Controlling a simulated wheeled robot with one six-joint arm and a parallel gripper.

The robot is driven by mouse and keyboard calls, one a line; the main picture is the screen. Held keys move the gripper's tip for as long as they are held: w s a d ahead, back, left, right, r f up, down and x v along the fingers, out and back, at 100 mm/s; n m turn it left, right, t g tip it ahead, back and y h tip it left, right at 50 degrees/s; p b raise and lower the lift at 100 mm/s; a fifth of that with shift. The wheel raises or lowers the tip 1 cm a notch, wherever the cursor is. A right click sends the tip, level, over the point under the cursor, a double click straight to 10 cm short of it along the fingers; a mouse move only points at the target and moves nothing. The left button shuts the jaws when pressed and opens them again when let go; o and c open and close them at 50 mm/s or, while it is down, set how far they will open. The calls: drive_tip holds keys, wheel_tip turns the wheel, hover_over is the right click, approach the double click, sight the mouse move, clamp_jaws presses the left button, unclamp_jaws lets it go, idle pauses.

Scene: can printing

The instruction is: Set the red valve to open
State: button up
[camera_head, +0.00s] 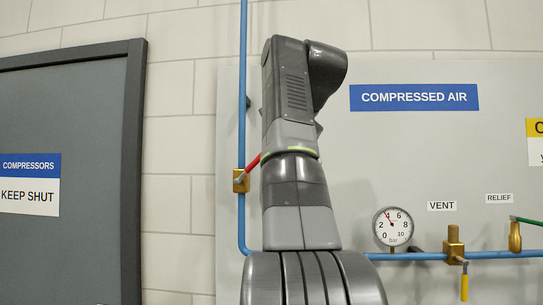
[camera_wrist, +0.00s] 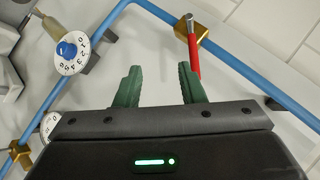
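The red valve has a brass body (camera_head: 240,181) on the vertical blue pipe in the head view. Its red handle (camera_head: 253,162) slants up to the right from the body, and its far end is hidden behind my arm. In the wrist view the brass body (camera_wrist: 191,31) is at the upper right, and the red handle (camera_wrist: 193,53) points down toward my right fingertip. My gripper (camera_wrist: 159,82) is open, with its two green fingers apart and nothing between them. The handle's end overlaps the right fingertip in the picture; I cannot tell whether they touch.
A blue pipe (camera_head: 243,80) runs down the panel and turns right. A pressure gauge (camera_head: 393,228), a yellow-handled vent valve (camera_head: 454,246) and a green-handled relief valve (camera_head: 515,236) are at the right. A blue-knobbed dial (camera_wrist: 68,50) is left of my fingers. A grey door (camera_head: 70,160) is at the left.

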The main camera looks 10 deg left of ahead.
sight(253, 166)
drive_tip(key=shift+s+d, duration=0.2)
drive_tip(key=shift+s, duration=0.2)
drive_tip(key=shift+c, duration=0.3)
drive_tip(key=shift+f, duration=0.1)
drive_tip(key=c, duration=0.4)
drive_tip(key=a+f+y+b, duration=0.2)
drive_tip(key=a+y, duration=0.1)
drive_tip(key=w+a+f+t+y+b, duration=0.1)
drive_tip(key=y+b, duration=0.1)
drive_tip(key=shift+a+f+m, duration=0.15)
drive_tip(key=shift+f+m, duration=0.15)
drive_tip(key=shift+m, duration=0.1)
clamp_jaws()
drive_tip(key=d+f+m+t+b, duration=0.6)
drive_tip(key=m+t, duration=0.4)
drive_tip(key=m, duration=0.4)
drive_tip(key=s+a+p+x, duration=0.1)
drive_tip(key=p+x, duration=0.7)
drive_tip(key=x, duration=0.4)
drive_tip(key=shift+a+r, duration=0.3)
drive_tip(key=shift+r, duration=0.1)
